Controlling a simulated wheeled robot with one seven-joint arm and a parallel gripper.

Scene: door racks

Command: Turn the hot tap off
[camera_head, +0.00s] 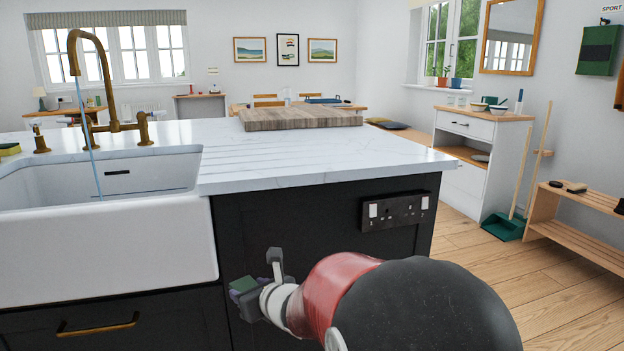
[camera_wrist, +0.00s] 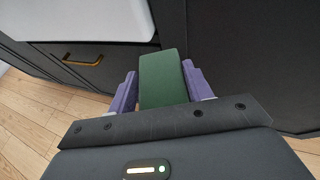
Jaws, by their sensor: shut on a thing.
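A brass tap (camera_head: 108,75) with a tall curved spout stands behind the white sink (camera_head: 110,240). A thin blue stream of water (camera_head: 88,135) runs from its spout into the sink. A brass handle (camera_head: 39,138) stands on the left and another handle (camera_head: 144,130) on the right; I cannot tell which is hot. My gripper (camera_head: 243,290) is low in front of the dark cabinet, right of the sink and below the worktop, well apart from the tap. In the wrist view, my gripper (camera_wrist: 162,88) is shut on a green block (camera_wrist: 163,78), held between its purple fingers.
A white marble worktop (camera_head: 330,160) carries a wooden board (camera_head: 300,117). A yellow and green sponge (camera_head: 9,149) lies at the far left. A socket panel (camera_head: 396,210) is on the cabinet side. Wooden floor (camera_head: 470,265) lies open to the right, before a low bench (camera_head: 575,235).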

